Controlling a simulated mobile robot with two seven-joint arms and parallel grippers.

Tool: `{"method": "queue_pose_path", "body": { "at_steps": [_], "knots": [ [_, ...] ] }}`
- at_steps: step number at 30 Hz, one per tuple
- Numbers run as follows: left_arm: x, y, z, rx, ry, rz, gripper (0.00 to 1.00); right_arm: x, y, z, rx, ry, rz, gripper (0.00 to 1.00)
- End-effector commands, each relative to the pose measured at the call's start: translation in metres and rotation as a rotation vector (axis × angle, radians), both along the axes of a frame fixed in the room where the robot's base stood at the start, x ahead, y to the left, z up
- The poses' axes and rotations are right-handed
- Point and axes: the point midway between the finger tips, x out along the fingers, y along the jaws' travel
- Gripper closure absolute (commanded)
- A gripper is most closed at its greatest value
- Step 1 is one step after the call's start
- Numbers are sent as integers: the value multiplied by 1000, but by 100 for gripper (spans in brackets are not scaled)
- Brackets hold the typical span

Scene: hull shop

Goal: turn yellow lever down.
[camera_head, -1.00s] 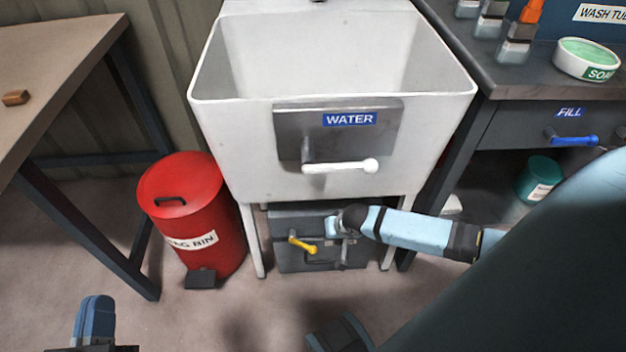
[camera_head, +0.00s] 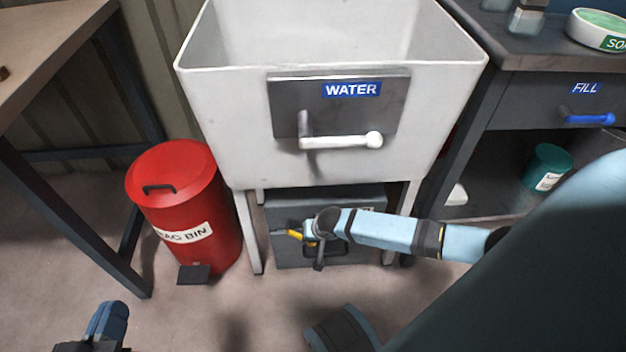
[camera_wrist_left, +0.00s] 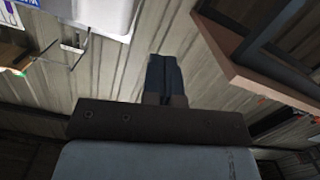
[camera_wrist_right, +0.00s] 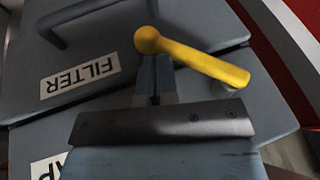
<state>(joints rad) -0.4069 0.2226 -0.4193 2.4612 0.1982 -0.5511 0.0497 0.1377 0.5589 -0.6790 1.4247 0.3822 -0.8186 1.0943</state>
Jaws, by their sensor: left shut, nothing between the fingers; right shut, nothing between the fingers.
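The yellow lever (camera_head: 294,235) sits low on a grey cabinet front (camera_head: 288,257) under the sink, partly hidden by my right gripper (camera_head: 305,231). In the right wrist view the lever (camera_wrist_right: 205,64) has a round knob at its left end, and a grey mount shows behind its right end. The shut, empty right gripper (camera_wrist_right: 154,74) has its fingertips right at the knob end; I cannot tell whether they touch it. My left gripper (camera_head: 107,310) is shut and empty above the floor at lower left, far from the lever; its fingers (camera_wrist_left: 165,72) also show in the left wrist view.
The white sink (camera_head: 220,130) with a white lever (camera_head: 342,141) hangs over the cabinet, between its legs. A red bin (camera_head: 180,195) stands left of it. A blue lever (camera_head: 588,119) is on the bench at right. A FILTER label (camera_wrist_right: 80,77) marks a neighbouring panel.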

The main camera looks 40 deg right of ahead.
Motion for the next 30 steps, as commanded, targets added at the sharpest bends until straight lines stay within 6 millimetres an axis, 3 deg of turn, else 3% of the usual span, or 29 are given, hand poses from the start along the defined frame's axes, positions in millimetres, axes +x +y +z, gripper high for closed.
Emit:
{"method": "queue_pose_path", "body": {
  "at_steps": [23, 26, 30],
  "knots": [
    [-1, 0, 5, -12, -9, 7, 100, 2, 2, -8, 111, -69, 0, 100],
    [-1, 0, 11, -15, -16, 10, 100, 1, 1, -4, 111, -69, 0, 100],
    [1, 1, 39, -57, -82, 36, 100, -3, -3, 9, 111, -67, -1, 100]
  ]
}}
